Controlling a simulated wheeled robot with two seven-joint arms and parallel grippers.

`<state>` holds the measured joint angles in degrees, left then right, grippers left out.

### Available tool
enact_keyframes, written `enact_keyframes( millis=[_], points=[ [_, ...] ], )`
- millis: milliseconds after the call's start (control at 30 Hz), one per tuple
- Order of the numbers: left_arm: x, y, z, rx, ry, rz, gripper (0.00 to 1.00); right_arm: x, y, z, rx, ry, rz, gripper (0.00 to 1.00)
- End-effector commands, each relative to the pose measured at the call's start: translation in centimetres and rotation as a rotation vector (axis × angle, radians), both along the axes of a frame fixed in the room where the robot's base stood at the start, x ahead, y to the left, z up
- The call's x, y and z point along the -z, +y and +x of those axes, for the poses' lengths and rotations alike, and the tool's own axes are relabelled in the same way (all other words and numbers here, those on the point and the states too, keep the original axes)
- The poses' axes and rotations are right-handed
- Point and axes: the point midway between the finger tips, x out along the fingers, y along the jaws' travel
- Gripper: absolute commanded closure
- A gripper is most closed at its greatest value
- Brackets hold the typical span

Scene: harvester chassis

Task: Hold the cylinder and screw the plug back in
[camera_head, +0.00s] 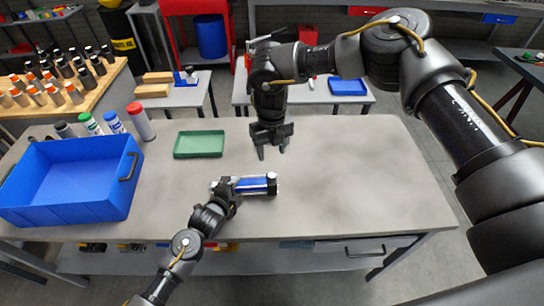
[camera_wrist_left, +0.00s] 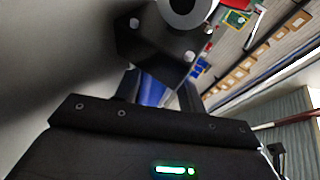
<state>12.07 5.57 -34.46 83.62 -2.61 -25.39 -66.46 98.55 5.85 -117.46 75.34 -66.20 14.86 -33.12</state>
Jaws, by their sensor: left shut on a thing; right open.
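A blue cylinder (camera_head: 253,186) with pale, shiny edges lies roughly level over the front middle of the grey table. My left gripper (camera_head: 229,187) is shut on its left part. In the left wrist view, a strip of the blue cylinder (camera_wrist_left: 152,90) shows between the dark fingers, the rest hidden. A small dark piece (camera_head: 271,181) sits at the cylinder's right end; it looks like the plug, but I cannot tell how it is seated. My right gripper (camera_head: 272,150) is open and empty, pointing down above the table, behind the cylinder's right end.
An empty-looking green tray (camera_head: 199,144) lies behind the cylinder. A large blue bin (camera_head: 68,182) stands at the left, with several bottles (camera_head: 141,121) behind it. The table's right half (camera_head: 360,175) is clear. The front edge runs just below the cylinder.

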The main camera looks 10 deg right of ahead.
Motion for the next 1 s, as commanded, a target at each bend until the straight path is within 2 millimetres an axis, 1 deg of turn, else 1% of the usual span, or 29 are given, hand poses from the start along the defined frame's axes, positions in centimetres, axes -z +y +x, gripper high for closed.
enact_keyframes(
  millis=[100, 333, 367, 500, 533, 1000],
  points=[
    [-0.10, 0.03, 0.07, -0.001, -0.002, 0.000, 1.00, -0.37, -0.02, 0.01, 0.001, 0.000, -0.001, 0.50],
    [-0.10, 0.02, 0.07, -0.001, -0.002, 0.000, 1.00, -0.36, -0.02, 0.02, 0.001, 0.000, 0.000, 0.50],
    [-0.10, 0.02, 0.07, -0.001, -0.002, 0.000, 0.56, -0.36, -0.02, 0.02, 0.001, 0.000, 0.000, 0.50],
    [-0.07, 0.01, 0.04, 0.000, -0.001, 0.000, 0.38, -0.34, -0.03, 0.02, 0.001, 0.000, 0.000, 0.50],
    [-0.04, 0.01, 0.03, 0.000, -0.001, 0.000, 0.34, -0.34, -0.03, 0.02, 0.001, 0.000, -0.001, 0.50],
    [0.47, 0.00, -0.28, 0.002, 0.010, 0.005, 0.34, -0.28, -0.03, 0.02, 0.001, 0.000, 0.000, 0.50]
  ],
)
